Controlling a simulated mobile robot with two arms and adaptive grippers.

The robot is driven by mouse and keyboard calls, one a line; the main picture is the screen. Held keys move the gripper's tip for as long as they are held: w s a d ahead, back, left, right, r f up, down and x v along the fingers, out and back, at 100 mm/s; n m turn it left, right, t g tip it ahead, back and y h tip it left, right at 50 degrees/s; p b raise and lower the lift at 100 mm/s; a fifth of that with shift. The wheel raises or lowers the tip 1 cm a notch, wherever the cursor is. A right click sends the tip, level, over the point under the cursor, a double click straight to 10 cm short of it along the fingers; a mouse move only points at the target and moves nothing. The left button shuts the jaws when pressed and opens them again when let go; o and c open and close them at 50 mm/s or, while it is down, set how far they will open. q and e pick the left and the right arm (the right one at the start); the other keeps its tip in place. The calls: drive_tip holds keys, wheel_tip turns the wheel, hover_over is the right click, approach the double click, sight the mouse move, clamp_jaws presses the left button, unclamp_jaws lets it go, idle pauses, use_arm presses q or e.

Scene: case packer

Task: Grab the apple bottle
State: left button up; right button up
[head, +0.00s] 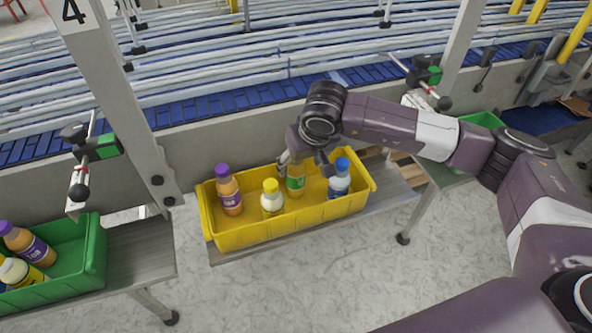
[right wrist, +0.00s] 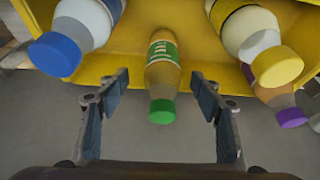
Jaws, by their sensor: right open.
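The apple bottle, with a green label and yellowish contents, stands in the yellow bin (head: 240,238) in the head view (head: 296,184). It also shows in the right wrist view (right wrist: 163,75), its green cap pointing toward my gripper. My right gripper (head: 304,163) is open above the bottle, hiding its cap in the head view. In the right wrist view the two fingers (right wrist: 160,82) are on either side of the bottle, with gaps on both sides. My left gripper is not in view.
A blue-capped bottle (head: 340,180) stands close to the right of the apple bottle. A yellow-capped white bottle (head: 271,200) and a purple-capped bottle (head: 229,192) stand to its left. A green bin (head: 95,255) with bottles is at the far left. A conveyor (head: 210,108) runs behind.

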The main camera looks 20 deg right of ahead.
drive_tip(key=p+x, duration=0.2)
drive_tip(key=x, duration=0.1)
drive_tip(key=shift+w+a, duration=0.25)
drive_tip(key=shift+w, duration=0.1)
drive_tip(key=shift+w+f, duration=0.1)
drive_tip(key=shift+f, duration=0.35)
drive_tip(key=shift+w, duration=0.1)
drive_tip(key=c, duration=1.5)
drive_tip(key=shift+r, duration=0.1)
